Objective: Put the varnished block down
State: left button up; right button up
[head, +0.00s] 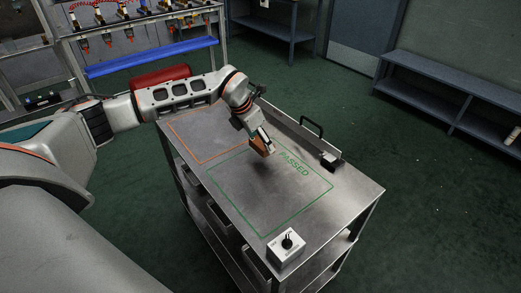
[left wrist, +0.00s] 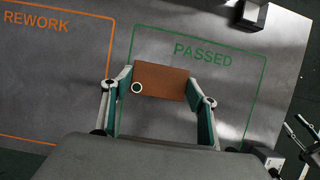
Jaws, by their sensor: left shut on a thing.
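The varnished block (left wrist: 170,80) is a reddish-brown rectangle with a pale ring around a dark dot near its left end. My left gripper (left wrist: 160,90) is shut on it, one finger at each end. In the head view the block (head: 264,149) is at the tip of my left gripper (head: 260,139), tilted. It is over the green PASSED outline (head: 233,204) on the metal cart top (head: 335,187), near the outline's far side. It appears to be above the surface, but the gap is hard to judge.
An orange REWORK outline (head: 200,163) lies left of the green one. A grey box with a black knob (head: 287,247) stands at the cart's near end. The PASSED area is otherwise clear.

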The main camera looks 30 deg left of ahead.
aim_at(260, 149)
pick_arm(q)
notch_tip(260, 149, down, 4)
jog(key=shift+f, duration=0.1)
jog(key=o, duration=1.2)
jog(key=v, duration=1.2)
